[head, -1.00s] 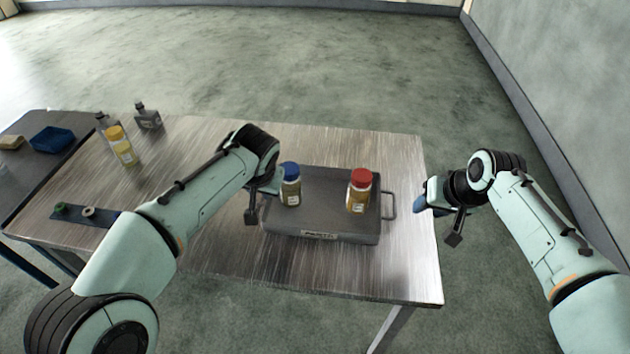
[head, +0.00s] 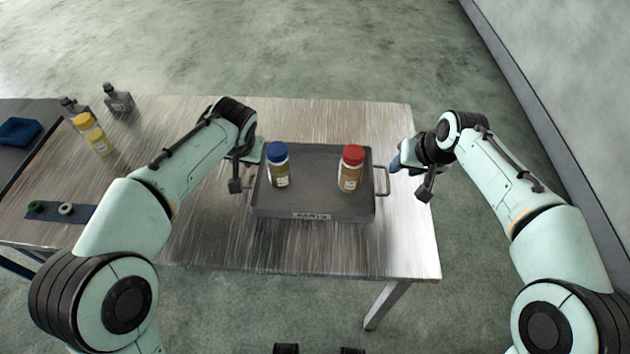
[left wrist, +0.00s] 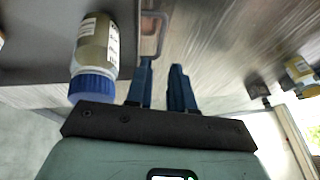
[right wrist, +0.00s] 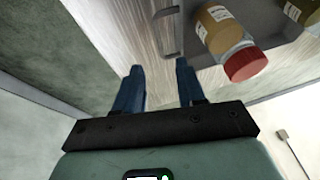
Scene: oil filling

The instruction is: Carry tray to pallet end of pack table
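The grey tray (head: 313,205) lies flat on the pack table. It holds a blue-capped bottle (head: 278,168) on its left and a red-capped bottle (head: 351,170) on its right, both upright. My left gripper (left wrist: 162,66) is open and empty at the tray's left handle (left wrist: 153,36), which lies just ahead of its fingers. In the head view its wrist partly hides that handle. My right gripper (head: 397,163) is open and empty just right of the tray's right handle (head: 383,181). In the right wrist view that handle (right wrist: 172,32) lies ahead of the fingers, apart from them.
The pack table (head: 330,250) is bare around the tray. At its left are a yellow-capped bottle (head: 92,135), grey bottles (head: 117,98) and a dark strip (head: 84,213) with small rings. A blue bin (head: 19,131) sits on a dark surface farther left. A wall stands right.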

